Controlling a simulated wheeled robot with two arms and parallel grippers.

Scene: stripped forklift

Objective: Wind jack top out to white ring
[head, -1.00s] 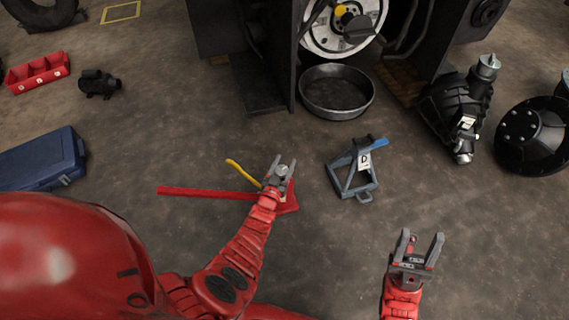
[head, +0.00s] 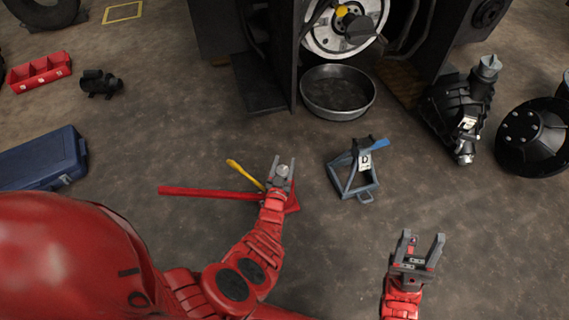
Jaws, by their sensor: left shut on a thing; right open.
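The jack is mostly hidden behind my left arm; its red base (head: 292,207) shows just right of the wrist. A small pale round jack top (head: 283,171) sits between the fingers of my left gripper (head: 283,167), which is shut on it. A long red bar (head: 205,192) and a yellow handle (head: 243,174) reach out to the left from beside the jack. I cannot make out a white ring on the jack. My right gripper (head: 421,246) is open and empty over bare floor at the lower right.
A grey-blue stand (head: 352,178) marked D is right of the jack. A round metal pan (head: 337,93) lies by the forklift (head: 268,60). A black machine part (head: 452,108) and black hub (head: 530,138) are at right. A blue case (head: 42,158) is at left.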

